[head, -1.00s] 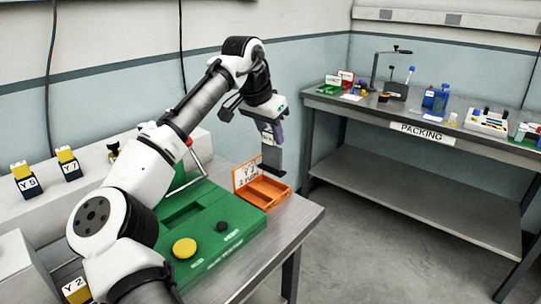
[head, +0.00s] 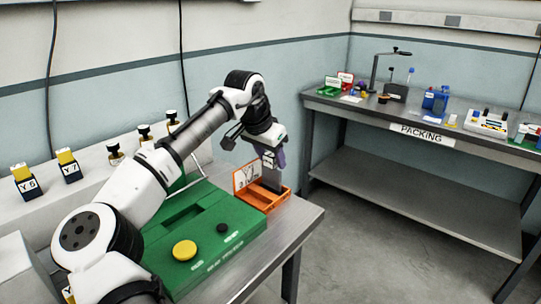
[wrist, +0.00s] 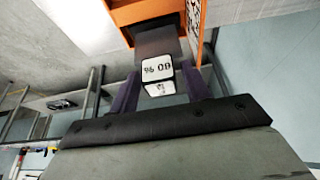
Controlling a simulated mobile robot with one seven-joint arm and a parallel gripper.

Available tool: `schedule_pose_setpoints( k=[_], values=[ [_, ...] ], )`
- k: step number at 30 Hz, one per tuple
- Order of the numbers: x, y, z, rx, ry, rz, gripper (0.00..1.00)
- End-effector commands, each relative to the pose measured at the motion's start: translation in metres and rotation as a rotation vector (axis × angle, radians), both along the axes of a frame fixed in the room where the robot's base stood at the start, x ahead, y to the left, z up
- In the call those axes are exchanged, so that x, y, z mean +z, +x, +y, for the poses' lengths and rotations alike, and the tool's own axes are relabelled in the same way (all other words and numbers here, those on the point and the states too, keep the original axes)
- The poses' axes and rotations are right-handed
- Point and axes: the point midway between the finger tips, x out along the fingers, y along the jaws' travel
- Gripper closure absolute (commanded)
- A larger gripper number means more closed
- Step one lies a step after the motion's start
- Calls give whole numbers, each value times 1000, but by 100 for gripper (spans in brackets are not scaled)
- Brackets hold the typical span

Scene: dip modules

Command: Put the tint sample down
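The tint sample (wrist: 158,43) is a dark grey plate with a white labelled end marked with a number and "OD". My gripper (wrist: 160,92) has its purple fingers on both sides of that white end and is shut on it. In the head view the grey sample (head: 270,180) hangs upright below my gripper (head: 272,157), its lower part at the orange tray (head: 262,207). The tray also shows in the wrist view (wrist: 125,12), behind the sample. I cannot tell whether the sample touches the tray floor.
A green fixture (head: 215,243) with a yellow button (head: 184,250) and a black knob is left of the tray on the metal bench. An upright orange label card (head: 246,176) stands at the tray's back. The packing table (head: 425,131) stands apart at right.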

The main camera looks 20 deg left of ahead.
Motion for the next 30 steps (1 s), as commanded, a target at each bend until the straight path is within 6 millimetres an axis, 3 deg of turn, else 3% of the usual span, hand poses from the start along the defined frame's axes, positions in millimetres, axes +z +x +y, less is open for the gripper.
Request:
schedule_pose_setpoints(
  k=[13, 24, 30],
  values=[
    [8, -2, 1, 0, 0, -2, 46],
    [76, -28, 11, 0, -1, -2, 46],
    [104, -39, 15, 0, 0, -1, 46]
  ],
)
